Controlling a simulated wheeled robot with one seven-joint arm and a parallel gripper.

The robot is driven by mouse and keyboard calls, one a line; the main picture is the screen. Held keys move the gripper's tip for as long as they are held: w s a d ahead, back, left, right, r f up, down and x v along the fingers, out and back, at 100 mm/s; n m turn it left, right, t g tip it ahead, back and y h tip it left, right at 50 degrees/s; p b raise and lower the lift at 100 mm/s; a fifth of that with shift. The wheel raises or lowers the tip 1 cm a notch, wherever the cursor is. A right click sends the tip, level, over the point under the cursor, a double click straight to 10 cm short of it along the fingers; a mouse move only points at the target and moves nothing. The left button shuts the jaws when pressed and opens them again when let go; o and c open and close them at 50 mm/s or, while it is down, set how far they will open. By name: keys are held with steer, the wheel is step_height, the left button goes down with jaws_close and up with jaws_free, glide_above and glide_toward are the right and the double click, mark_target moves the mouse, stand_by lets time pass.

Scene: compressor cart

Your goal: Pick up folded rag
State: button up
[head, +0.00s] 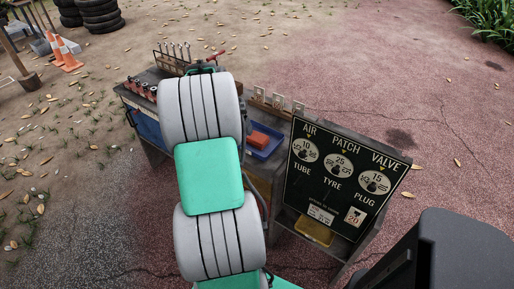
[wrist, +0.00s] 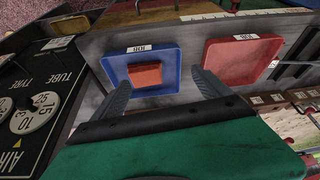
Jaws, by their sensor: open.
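An orange-red folded block, which looks like the folded rag (wrist: 145,74), lies in a blue tray (wrist: 171,59) in the wrist view. In the head view the rag (head: 266,137) shows in the blue tray (head: 271,151), just right of my arm. My gripper (wrist: 162,80) is open and empty in the wrist view. Its two fingers are apart and point toward the blue tray, with the rag appearing between their tips, nearer the left one. I cannot tell how high the tips are above the tray. In the head view my arm hides the gripper.
A red tray (wrist: 258,70) lies right of the blue one and looks empty. A dark price board (head: 343,178) stands at the cart's right end, with a yellow tray (head: 315,231) below it. A rack of tools (head: 172,59) and several small cans (head: 140,89) stand at the back left.

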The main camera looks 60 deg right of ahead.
mark_target(257, 137)
steer(key=shift+o, duration=1.1)
steer(key=s+d+f+m, duration=0.1)
steer(key=s+d+f, duration=0.2)
steer(key=s+d, duration=0.1)
steer(key=shift+s+d+m+g, duration=0.15)
steer(key=shift+d+m+g, duration=0.15)
steer(key=shift+d+m, duration=0.1)
steer(key=x, duration=0.7)
steer(key=shift+f, duration=0.1)
steer(key=shift+c, duration=0.4)
steer(key=c, duration=1.4)
